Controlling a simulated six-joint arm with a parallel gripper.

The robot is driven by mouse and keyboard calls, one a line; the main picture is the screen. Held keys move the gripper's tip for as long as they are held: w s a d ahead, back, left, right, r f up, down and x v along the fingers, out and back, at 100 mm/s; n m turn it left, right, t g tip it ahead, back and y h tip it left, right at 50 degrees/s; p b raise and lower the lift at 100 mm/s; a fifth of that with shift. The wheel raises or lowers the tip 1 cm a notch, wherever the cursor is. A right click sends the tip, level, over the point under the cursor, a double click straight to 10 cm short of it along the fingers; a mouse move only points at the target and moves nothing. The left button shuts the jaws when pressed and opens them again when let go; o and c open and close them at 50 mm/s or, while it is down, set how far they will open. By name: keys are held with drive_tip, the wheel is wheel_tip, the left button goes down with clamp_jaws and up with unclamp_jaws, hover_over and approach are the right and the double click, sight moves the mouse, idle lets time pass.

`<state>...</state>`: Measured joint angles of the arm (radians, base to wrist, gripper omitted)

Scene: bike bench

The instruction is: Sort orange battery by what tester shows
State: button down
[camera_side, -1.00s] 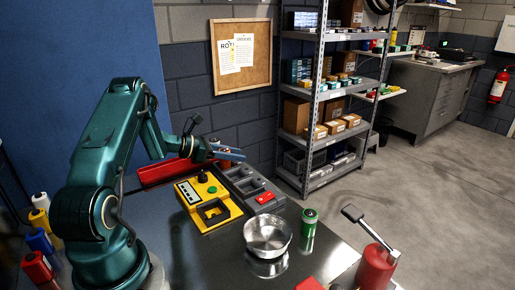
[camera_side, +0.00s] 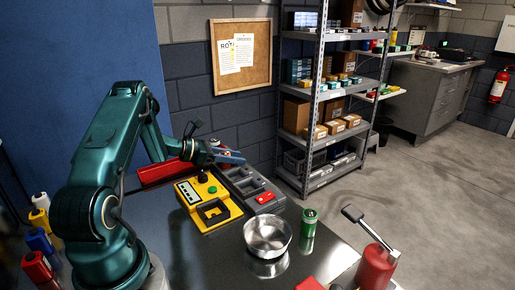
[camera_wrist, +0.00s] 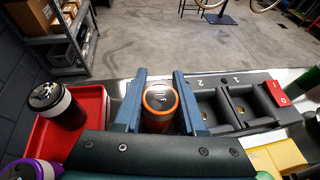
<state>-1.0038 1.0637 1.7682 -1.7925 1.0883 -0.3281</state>
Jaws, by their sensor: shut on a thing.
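My gripper (camera_wrist: 157,108) is shut on the orange battery (camera_wrist: 160,122), whose dark top and orange ring show between the blue fingers in the wrist view. In the side view my gripper (camera_side: 230,157) is at the back of the bench, by the far end of the grey dock (camera_side: 243,180); the battery is mostly hidden there. The dock's two slots marked 1 and 2 look empty in the wrist view, right of the fingers. The yellow tester (camera_side: 222,217) has an empty-looking cradle and a green spot on top. Its display is too small to read.
A red tray (camera_wrist: 97,103) left of my gripper holds a black battery (camera_wrist: 62,110); a purple battery (camera_wrist: 30,170) is nearer. A metal bowl (camera_side: 267,236) and a green battery (camera_side: 308,222) stand on the front bench. A red switch (camera_wrist: 278,93) sits on the dock's end.

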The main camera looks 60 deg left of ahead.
drive_tip(key=c, duration=0.8)
unclamp_jaws()
drive_tip(key=shift+o, duration=0.2)
drive_tip(key=shift+w+r, duration=0.2)
drive_tip(key=shift+r, duration=0.05)
drive_tip(key=s+d+r+m+g+h, duration=0.1)
drive_tip(key=d+r+m+g+h, duration=0.1)
drive_tip(key=d+r+m, duration=0.4)
drive_tip(key=d+r+m+g+h, duration=0.1)
drive_tip(key=d+r+m+g, duration=0.2)
drive_tip(key=d, duration=0.6)
drive_tip(key=s+d+r+m+g+h, duration=0.1)
drive_tip(key=d+r+m+g+h, duration=0.15)
drive_tip(key=d+m, duration=0.4)
drive_tip(key=s+d+r+m+y, duration=0.1)
drive_tip(key=s+d+m+y, duration=0.2)
drive_tip(key=s+m, duration=0.6)
drive_tip(key=s+d+r+m+y, duration=0.1)
drive_tip(key=s+d+m+y, duration=0.2)
drive_tip(key=s+m, duration=0.6)
drive_tip(key=shift+s+d+y, duration=0.35)
drive_tip(key=shift+s+y, duration=0.05)
drive_tip(key=shift+y, duration=0.75)
